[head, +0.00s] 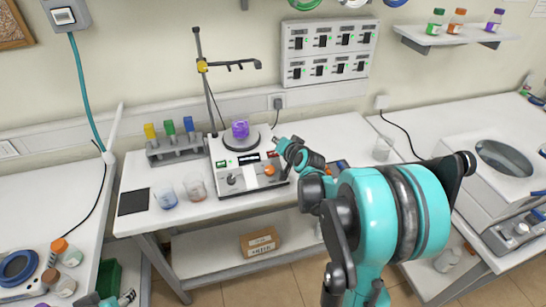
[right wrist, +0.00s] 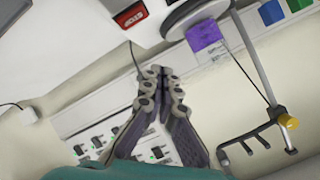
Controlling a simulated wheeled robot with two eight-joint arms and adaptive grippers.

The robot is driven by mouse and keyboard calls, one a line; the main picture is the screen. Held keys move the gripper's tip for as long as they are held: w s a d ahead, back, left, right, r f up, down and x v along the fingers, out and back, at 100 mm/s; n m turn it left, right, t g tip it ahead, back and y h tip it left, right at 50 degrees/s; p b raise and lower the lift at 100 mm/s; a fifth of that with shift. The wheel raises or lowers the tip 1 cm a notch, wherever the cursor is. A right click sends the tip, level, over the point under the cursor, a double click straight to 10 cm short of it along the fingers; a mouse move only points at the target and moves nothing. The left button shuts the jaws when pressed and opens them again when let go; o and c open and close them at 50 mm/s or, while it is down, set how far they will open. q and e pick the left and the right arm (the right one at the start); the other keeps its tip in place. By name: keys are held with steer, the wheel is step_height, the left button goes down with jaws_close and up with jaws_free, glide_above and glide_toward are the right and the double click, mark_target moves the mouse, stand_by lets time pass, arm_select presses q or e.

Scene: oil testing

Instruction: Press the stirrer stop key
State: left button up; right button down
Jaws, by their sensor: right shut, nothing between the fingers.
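The stirrer (head: 242,183) is a white device on the middle table. Its red stop key (head: 272,154) is on the right of its front; it also shows in the right wrist view, lettered, as a red stop key (right wrist: 131,16). My right gripper (head: 281,143) is shut and empty, close beside the stirrer's right side near the red key. In the right wrist view the fingertips (right wrist: 161,72) are together, apart from the key in the picture; contact cannot be seen. A small part of my left gripper (head: 122,299) shows at the bottom left edge; its jaws are unclear.
A purple vessel (head: 240,129) sits on the stirrer's round plate, beside a stand (head: 202,75) with a clamp. A tube rack (head: 175,151) and two beakers (head: 166,196) stand to the left. A switch panel (head: 328,50) is on the wall behind.

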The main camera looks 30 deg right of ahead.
arm_select(q)
steer(key=shift+f+b, duration=2.1)
steer(key=shift+f, duration=0.4)
arm_select(e)
steer(key=shift+w+d+f, duration=0.1)
steer(key=shift+w+f, duration=0.25)
steer(key=shift+f, duration=0.6)
steer(key=shift+w+d+f, duration=0.1)
steer(key=shift+w+f, duration=0.25)
steer(key=shift+f, duration=0.65)
steer(key=shift+w+d+f, duration=0.1)
steer(key=shift+w+f, duration=0.25)
steer(key=shift+f, duration=0.6)
arm_select(q)
steer(key=shift+f+b, duration=0.35)
steer(key=shift+b, duration=0.05)
arm_select(e)
steer(key=shift+w+f, duration=0.15)
steer(key=shift+f, duration=0.25)
